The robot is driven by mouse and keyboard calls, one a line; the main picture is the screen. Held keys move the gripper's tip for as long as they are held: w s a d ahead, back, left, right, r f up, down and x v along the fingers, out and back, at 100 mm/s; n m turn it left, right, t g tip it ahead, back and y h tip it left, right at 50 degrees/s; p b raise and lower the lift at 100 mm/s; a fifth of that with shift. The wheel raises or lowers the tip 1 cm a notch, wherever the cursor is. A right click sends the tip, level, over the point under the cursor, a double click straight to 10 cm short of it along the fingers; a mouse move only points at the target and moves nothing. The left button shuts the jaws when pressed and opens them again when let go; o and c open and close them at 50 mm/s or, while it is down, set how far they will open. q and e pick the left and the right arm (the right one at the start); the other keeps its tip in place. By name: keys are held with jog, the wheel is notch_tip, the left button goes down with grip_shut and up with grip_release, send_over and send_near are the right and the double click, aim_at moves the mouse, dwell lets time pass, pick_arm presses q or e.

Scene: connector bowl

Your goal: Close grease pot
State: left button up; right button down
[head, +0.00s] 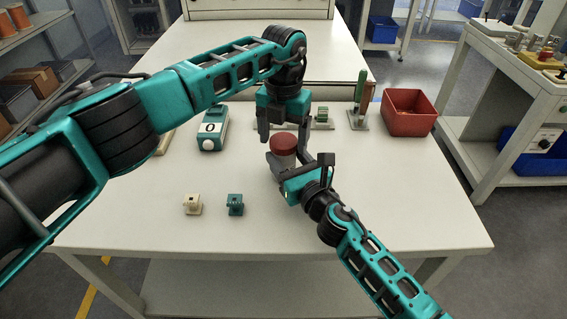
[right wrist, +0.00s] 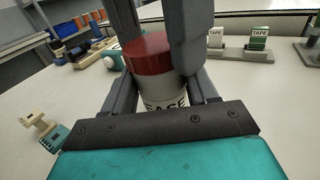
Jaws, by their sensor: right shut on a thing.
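The grease pot (right wrist: 165,100) is a pale, upright jar with dark lettering, seen between my right gripper's fingers. Its red lid (head: 284,142) sits on top and also shows in the right wrist view (right wrist: 148,48); whether it is fully tightened cannot be told. My right gripper (head: 289,164) is shut on the pot's body from the near right side. My left gripper (head: 283,136) points down from above, its fingers apart on either side of the lid. The lower pot is partly hidden by my right gripper.
A beige connector (head: 192,205) and a teal connector (head: 235,205) stand at the front left. A teal block-shaped device (head: 213,130) is behind left. A tape holder (head: 323,119), green tool stand (head: 359,118) and red bin (head: 410,115) are behind right. The front right table is clear.

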pick_arm(q)
jog(key=c, duration=1)
jog(key=o, duration=1.2)
jog(key=shift+r, duration=0.1)
notch_tip(320, 180, up, 12)
jog(key=shift+f, duration=0.1)
pick_arm(e)
jog(key=shift+c, duration=1.1)
grip_release()
